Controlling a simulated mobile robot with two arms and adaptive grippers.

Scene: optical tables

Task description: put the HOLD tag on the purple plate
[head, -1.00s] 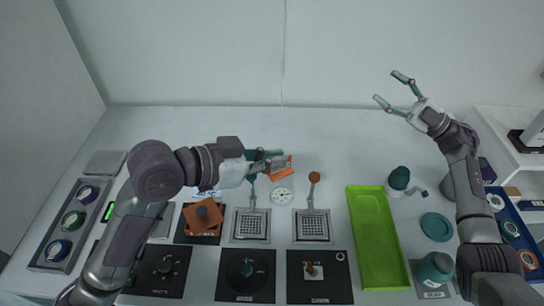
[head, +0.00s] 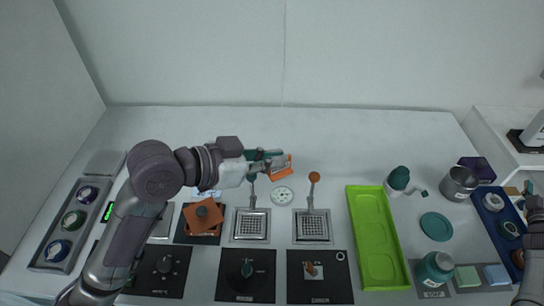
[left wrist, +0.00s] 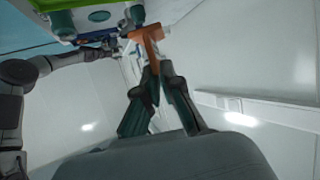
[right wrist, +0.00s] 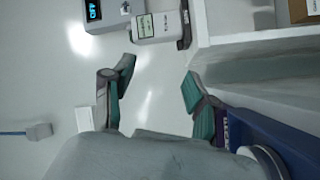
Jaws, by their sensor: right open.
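My left gripper (head: 272,156) is shut on an orange piece (head: 281,168) with a pale strip, seemingly the HOLD tag; its lettering is not readable. In the left wrist view the fingers (left wrist: 158,70) close on the stem of this orange T-shaped piece (left wrist: 148,34), held above the back of the table. A dark purple square (head: 478,167), seemingly the purple plate, lies at the table's back right, behind a grey metal pot. My right gripper (right wrist: 160,80) is open and empty beside a blue tray; in the head view it is at the far right edge.
The blue tray (head: 488,222) with several rings lies at the right, near the grey pot (head: 459,183). A green tray (head: 392,238), a teal disc (head: 436,226) and teal-topped bottles stand left of it. A white shelf (right wrist: 245,40) rises beside my right gripper. The back table strip is clear.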

